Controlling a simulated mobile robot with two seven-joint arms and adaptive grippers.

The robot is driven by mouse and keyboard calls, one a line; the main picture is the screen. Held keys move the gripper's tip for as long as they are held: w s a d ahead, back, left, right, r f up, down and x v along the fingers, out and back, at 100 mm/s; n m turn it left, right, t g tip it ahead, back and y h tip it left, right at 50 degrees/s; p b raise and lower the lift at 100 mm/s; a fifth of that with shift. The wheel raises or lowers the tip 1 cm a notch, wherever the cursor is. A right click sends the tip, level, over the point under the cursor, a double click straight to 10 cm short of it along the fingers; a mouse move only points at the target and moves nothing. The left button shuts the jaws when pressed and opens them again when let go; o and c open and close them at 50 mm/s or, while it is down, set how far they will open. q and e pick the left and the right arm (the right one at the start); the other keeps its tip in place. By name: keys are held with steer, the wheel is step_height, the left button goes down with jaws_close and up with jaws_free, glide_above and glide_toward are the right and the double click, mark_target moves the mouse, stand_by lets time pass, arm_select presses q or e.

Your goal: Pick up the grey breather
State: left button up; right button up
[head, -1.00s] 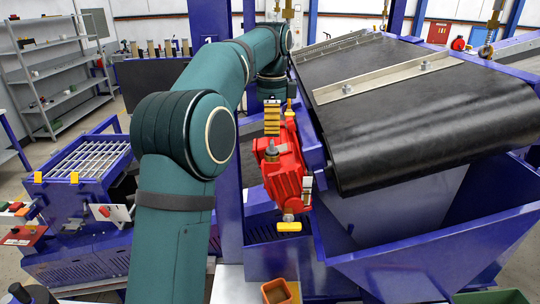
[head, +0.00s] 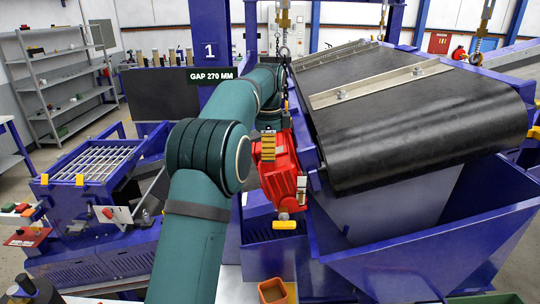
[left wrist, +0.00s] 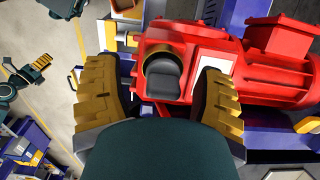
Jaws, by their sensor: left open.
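The grey breather (left wrist: 164,82) is a small dark cap in a brass-coloured collar on the red gear unit (left wrist: 205,55). In the left wrist view it lies between the two yellow ribbed fingers of my left gripper (left wrist: 160,98). The fingers are open, with a gap to the breather on both sides. In the head view my left gripper (head: 268,145) is at the upper left side of the red gear unit (head: 280,165), and the breather is hidden behind it. What appears to be my right gripper (left wrist: 35,70) shows small at the left of the left wrist view.
The black conveyor belt (head: 425,120) and its blue frame stand close right of the red unit. A chain (head: 278,40) hangs above. A small orange-brown bin (head: 273,291) stands below in front. A blue box with a grating (head: 95,162) is at the left.

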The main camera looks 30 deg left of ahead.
arm_select(q)
steer(key=shift+a, duration=0.15)
jaws_close()
steer(key=shift+r, duration=0.1)
